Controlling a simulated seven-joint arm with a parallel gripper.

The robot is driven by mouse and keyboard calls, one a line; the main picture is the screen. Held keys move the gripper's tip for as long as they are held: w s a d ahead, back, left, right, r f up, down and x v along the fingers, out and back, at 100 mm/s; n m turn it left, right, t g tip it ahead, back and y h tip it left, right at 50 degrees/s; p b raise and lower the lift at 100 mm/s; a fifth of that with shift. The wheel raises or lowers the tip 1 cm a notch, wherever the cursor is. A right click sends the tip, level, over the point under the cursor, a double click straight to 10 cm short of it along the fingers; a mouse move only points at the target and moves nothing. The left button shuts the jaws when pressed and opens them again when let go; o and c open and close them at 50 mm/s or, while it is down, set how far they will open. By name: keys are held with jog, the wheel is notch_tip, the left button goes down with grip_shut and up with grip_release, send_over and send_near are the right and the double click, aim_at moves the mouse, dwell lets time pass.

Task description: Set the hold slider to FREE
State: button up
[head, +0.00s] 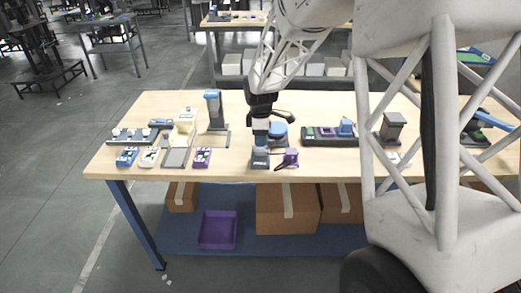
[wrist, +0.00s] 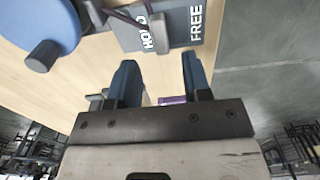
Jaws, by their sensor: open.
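The hold slider's dark grey panel (wrist: 178,16) fills the top middle of the wrist view, with HOLD and FREE printed in white. Its grey slider handle (wrist: 160,33) stands beside the HOLD lettering, at the HOLD side. FREE is to the right with bare panel around it. My gripper (wrist: 160,75) is open and empty, its two blue fingers apart and pointing toward the panel, with the handle ahead of the gap. In the head view the gripper end (head: 261,125) is over the table's front middle, above a small blue-grey unit (head: 260,160).
A blue round part (wrist: 45,30) is left of the fingers in the wrist view. On the table (head: 330,165), a purple part (head: 289,158) is close to the gripper. A dark tray (head: 330,138) stands right, a blue-topped column (head: 213,110) left.

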aim_at(260, 150)
jog(key=shift+f, duration=2.95)
grip_shut()
